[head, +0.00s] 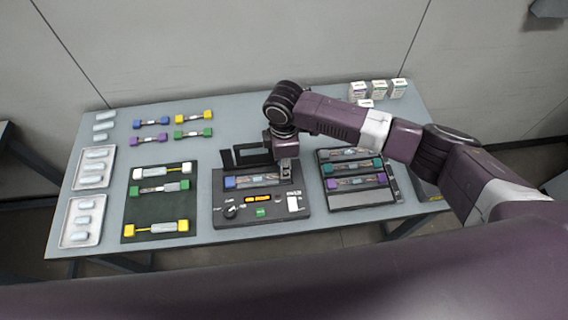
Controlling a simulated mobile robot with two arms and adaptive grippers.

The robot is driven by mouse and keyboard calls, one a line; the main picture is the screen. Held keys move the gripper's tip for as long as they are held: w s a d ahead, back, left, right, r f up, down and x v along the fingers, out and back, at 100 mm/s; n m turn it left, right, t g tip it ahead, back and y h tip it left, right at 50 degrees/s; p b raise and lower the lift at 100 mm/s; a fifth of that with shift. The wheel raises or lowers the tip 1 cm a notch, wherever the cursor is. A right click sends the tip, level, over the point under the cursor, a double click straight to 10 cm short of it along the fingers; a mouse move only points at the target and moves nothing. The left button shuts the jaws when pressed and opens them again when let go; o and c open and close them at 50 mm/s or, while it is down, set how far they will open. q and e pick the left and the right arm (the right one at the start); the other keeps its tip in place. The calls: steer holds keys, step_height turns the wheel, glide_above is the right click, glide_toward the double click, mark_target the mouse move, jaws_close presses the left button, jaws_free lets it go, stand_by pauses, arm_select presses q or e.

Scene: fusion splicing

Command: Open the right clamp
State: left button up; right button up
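The dark fusion splicer (225,218) sits at the front middle of the table, with its lid (252,154) raised at the back. A part with a blue end (230,182) lies across its slot. My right gripper (288,174) points down over the right end of that slot, at the right clamp. The gripper hides the clamp, so I cannot tell whether the clamp is open or shut. The fingertips are too small and covered to tell their opening. My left gripper is not in view.
A dark mat (135,212) with several coloured-end parts lies left of the splicer. A rack (345,201) of similar parts stands right of it. White trays (66,236) line the left edge; small white boxes (378,88) stand at the back right.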

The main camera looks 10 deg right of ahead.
jaws_close()
steer(key=shift+w+r+g, duration=0.1)
steer(key=shift+w+g, duration=0.1)
steer(key=shift+g, duration=0.1)
steer(key=shift+w, duration=0.1)
steer(key=shift+w+g+b, duration=0.25)
steer(key=shift+g+b, duration=0.45)
steer(key=shift+g, duration=0.1)
steer(key=g+b, duration=0.1)
steer(key=b, duration=0.2)
steer(key=w+g+b, duration=0.1)
steer(key=b, duration=0.2)
steer(key=g+b, duration=0.2)
steer(key=b, duration=0.1)
steer(key=shift+w+r, duration=0.3)
steer(key=shift+r, duration=0.1)
steer(key=shift+r+g+b, duration=0.2)
steer(key=shift+g+b, duration=0.2)
steer(key=shift+b, duration=0.8)
